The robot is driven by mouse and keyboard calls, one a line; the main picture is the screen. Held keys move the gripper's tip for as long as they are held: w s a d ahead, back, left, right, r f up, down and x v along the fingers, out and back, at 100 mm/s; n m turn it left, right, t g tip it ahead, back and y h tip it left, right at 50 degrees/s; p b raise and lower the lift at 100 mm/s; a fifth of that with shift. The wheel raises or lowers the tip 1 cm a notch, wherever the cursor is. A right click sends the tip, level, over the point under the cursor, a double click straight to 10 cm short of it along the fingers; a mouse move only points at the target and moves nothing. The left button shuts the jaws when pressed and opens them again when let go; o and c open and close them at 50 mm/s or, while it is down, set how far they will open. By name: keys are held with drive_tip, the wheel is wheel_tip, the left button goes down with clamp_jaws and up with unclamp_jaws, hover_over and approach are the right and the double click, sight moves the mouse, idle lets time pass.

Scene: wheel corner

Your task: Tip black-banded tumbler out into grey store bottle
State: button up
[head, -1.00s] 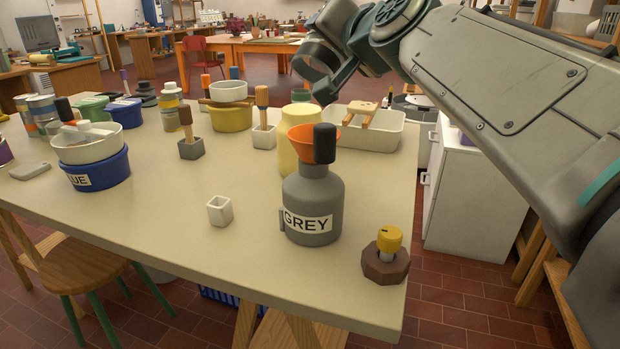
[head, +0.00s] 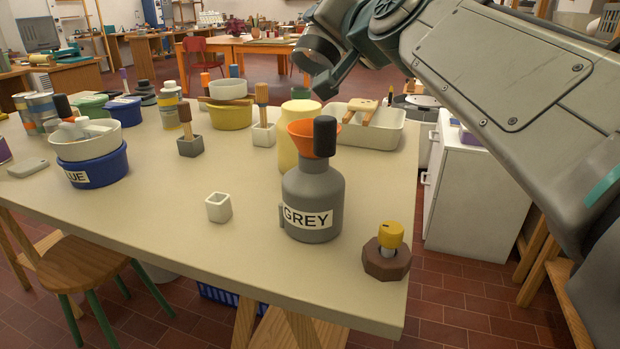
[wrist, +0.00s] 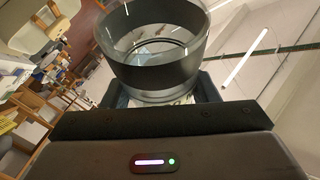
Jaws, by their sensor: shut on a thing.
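The grey store bottle (head: 313,190), labelled GREY, stands upright near the table's right edge. An orange funnel (head: 305,137) sits at its mouth, with a black knob-like piece (head: 325,136) beside it. My gripper (wrist: 160,100) is shut on the black-banded tumbler (wrist: 155,68), a clear glass with a wide dark band. In the head view the tumbler (head: 316,50) shows as a dark ring, tilted, above and behind the bottle, apart from the funnel. I cannot tell what is in it.
A yellow container (head: 297,150) stands right behind the bottle. A brown weight with a yellow knob (head: 388,250) is at the front right. A small white cup (head: 218,208) stands left of the bottle. A white tray (head: 385,130) lies behind. The table's front middle is clear.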

drive_tip(key=shift+s+a+r+n+t+b, duration=0.15)
drive_tip(key=shift+r+n+t+b, duration=0.2)
drive_tip(key=shift+b, duration=0.7)
drive_tip(key=shift+f, duration=0.1)
idle(1.4)
